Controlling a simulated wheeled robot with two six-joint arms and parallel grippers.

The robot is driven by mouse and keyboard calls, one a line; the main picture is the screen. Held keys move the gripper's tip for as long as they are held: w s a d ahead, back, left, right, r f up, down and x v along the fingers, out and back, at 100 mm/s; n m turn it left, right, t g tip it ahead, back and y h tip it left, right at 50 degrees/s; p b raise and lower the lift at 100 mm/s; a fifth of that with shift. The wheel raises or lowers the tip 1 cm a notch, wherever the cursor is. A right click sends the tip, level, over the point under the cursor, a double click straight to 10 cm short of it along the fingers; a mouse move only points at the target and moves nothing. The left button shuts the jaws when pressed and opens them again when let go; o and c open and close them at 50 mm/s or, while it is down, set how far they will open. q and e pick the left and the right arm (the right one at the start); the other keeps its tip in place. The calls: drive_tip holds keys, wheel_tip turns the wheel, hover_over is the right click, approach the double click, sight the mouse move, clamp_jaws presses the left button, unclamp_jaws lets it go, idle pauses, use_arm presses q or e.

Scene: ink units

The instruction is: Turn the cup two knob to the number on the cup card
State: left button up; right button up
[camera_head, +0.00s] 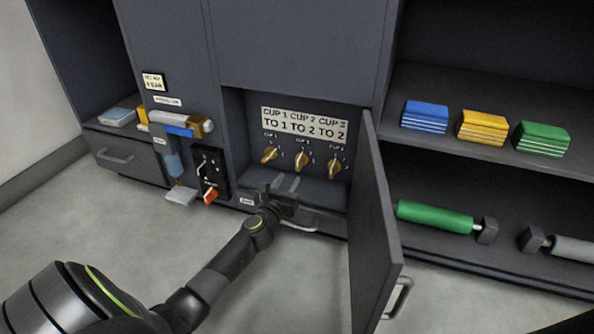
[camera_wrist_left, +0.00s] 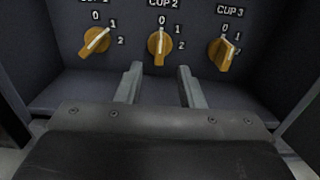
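The cup card (camera_head: 304,123) above the knobs reads CUP 1 TO 1, CUP 2 TO 2, CUP 3 TO 2. The cup two knob (camera_head: 302,161) is the yellow middle one; in the left wrist view this knob (camera_wrist_left: 160,44) has its white line upright, at 0. The cup one knob (camera_wrist_left: 95,41) is turned towards 1. My right gripper is out of view.
The recess has an open door (camera_head: 376,220) on its right. A lever panel (camera_head: 210,172) and an ink unit with a blue-white bar (camera_head: 182,124) are on the left. Shelves at right hold blue, yellow and green packs (camera_head: 484,127) and a green roller (camera_head: 435,216).

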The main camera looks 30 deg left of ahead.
sight(297, 166)
use_arm(q)
drive_tip(key=b+x, duration=0.2)
drive_tip(key=x, duration=0.5)
drive_tip(key=shift+f+b, duration=0.15)
drive_tip(key=shift+b, duration=0.15)
drive_tip(key=shift+w+a, duration=0.15)
drive_tip(key=shift+w, duration=0.4)
drive_tip(key=shift+c, duration=0.3)
clamp_jaws()
